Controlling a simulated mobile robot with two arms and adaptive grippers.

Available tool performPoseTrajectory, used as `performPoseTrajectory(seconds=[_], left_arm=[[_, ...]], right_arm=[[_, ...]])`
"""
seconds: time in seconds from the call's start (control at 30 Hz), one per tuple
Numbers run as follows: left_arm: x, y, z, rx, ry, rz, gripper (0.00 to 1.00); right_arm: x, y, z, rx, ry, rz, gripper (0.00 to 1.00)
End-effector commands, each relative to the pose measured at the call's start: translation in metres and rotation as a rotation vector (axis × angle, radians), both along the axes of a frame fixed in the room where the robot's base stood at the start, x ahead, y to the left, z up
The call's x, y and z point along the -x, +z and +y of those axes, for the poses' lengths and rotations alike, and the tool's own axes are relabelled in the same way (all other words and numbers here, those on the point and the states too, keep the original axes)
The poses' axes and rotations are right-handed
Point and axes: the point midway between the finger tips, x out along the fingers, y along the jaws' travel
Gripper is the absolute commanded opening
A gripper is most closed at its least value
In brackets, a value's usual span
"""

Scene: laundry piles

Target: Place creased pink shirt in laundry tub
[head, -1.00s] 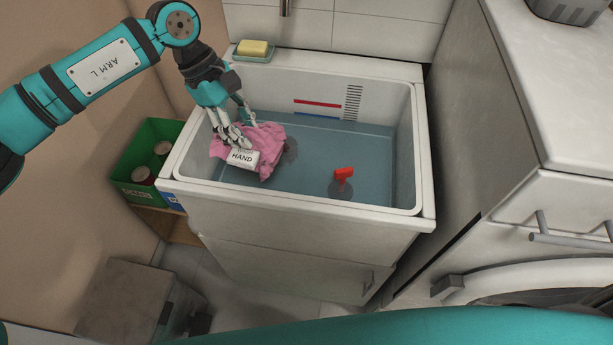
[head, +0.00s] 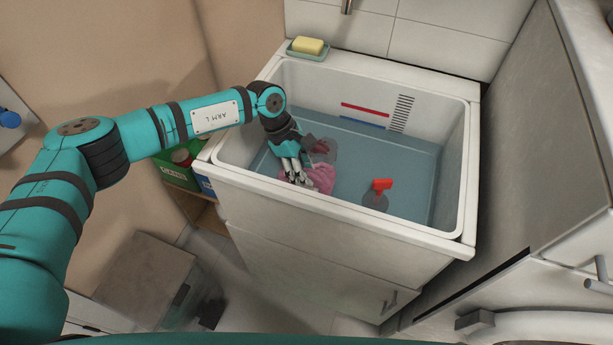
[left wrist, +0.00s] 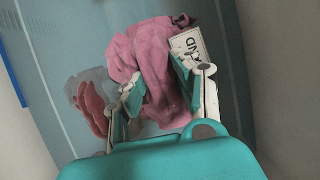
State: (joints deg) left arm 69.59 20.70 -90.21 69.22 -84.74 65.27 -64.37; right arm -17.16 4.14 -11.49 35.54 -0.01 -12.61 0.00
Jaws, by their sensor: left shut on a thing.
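The pink shirt (head: 322,178) is low inside the white laundry tub (head: 325,90), near its left front, at the blue-grey water. My left gripper (head: 300,180) reaches down into the tub and is shut on the shirt. The left wrist view shows the crumpled shirt (left wrist: 150,55) between and beyond the fingers (left wrist: 160,85). A white tag (left wrist: 190,45) on it is partly hidden, with letters showing. My right gripper is not in view.
A red-handled plug (head: 381,190) stands in the tub's right part. Yellow soap (head: 309,46) sits on a dish at the back left corner. A green box (head: 178,170) stands left of the tub. A reddish thing (left wrist: 92,105) beside the shirt is unclear.

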Motion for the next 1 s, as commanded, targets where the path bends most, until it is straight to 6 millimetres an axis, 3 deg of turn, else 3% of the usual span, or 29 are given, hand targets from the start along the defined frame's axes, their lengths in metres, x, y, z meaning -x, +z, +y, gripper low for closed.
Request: performPoseTrajectory(seconds=[0.2, 0.6, 0.63, 0.7, 0.8, 1.0], left_arm=[[0.0, -0.029, 0.0, 0.0, 0.001, 0.001, 0.0], [0.0, -0.037, 0.0, 0.0, -0.001, 0.0, 0.0], [0.0, -0.036, 0.001, -0.001, -0.001, -0.001, 0.35], [0.0, -0.035, 0.001, -0.001, -0.001, -0.001, 0.44], [0.0, -0.035, 0.001, -0.001, -0.001, 0.0, 0.54], [0.0, -0.035, 0.001, -0.001, 0.0, 0.001, 0.54]], right_arm=[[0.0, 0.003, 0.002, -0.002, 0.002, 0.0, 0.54], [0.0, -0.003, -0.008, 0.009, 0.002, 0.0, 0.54], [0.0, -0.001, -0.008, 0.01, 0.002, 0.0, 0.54], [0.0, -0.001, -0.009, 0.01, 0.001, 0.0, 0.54], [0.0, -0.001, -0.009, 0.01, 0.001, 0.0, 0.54], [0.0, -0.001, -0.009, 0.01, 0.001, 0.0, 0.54]])
